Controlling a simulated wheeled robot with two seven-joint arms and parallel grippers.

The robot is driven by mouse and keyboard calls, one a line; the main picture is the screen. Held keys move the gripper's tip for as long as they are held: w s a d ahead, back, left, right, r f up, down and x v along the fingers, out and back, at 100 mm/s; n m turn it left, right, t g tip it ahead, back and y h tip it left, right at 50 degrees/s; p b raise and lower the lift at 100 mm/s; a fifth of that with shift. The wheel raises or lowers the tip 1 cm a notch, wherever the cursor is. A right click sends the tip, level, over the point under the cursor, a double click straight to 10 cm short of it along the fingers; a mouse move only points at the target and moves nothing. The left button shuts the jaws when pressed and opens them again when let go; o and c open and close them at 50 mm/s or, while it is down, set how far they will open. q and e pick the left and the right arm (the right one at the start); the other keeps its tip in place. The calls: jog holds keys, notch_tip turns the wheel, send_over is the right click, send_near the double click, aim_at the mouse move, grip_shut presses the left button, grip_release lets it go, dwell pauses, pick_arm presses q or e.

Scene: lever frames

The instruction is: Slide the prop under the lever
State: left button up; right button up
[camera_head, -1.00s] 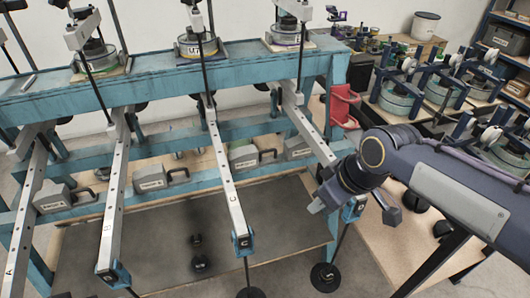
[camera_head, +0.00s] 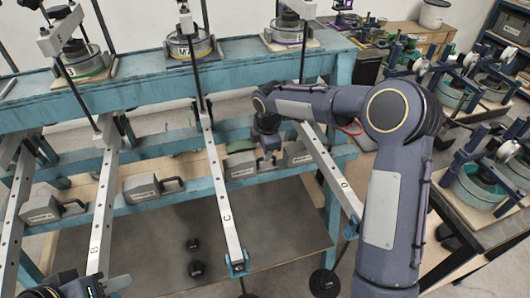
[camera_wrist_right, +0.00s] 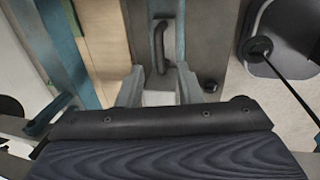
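Grey handled props stand in a row on the frame's lower shelf. One prop (camera_head: 240,166) is between lever C (camera_head: 225,210) and lever D (camera_head: 335,175); another prop (camera_head: 298,155) is right of it. My right gripper (camera_head: 268,150) is low beside the first prop's handle end, partly hidden by its arm. In the right wrist view, its fingers (camera_wrist_right: 159,85) are apart, with a dark handle (camera_wrist_right: 158,45) between and ahead of them; contact is unclear. My left gripper (camera_head: 90,288) is cut off at the bottom left; its fingers are unclear.
More props (camera_head: 152,188) stand further left, and lever B (camera_head: 103,210) slopes down towards me. Black weights (camera_head: 196,268) lie on the dark floor board (camera_head: 160,250). A bench of pots (camera_head: 480,185) stands at the right.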

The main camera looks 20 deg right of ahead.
jog(key=shift+w+f, duration=0.15)
jog(key=shift+f, duration=0.55)
jog(key=shift+w+f, duration=0.1)
jog(key=shift+f, duration=0.6)
grip_shut()
jog(key=shift+a, duration=0.1)
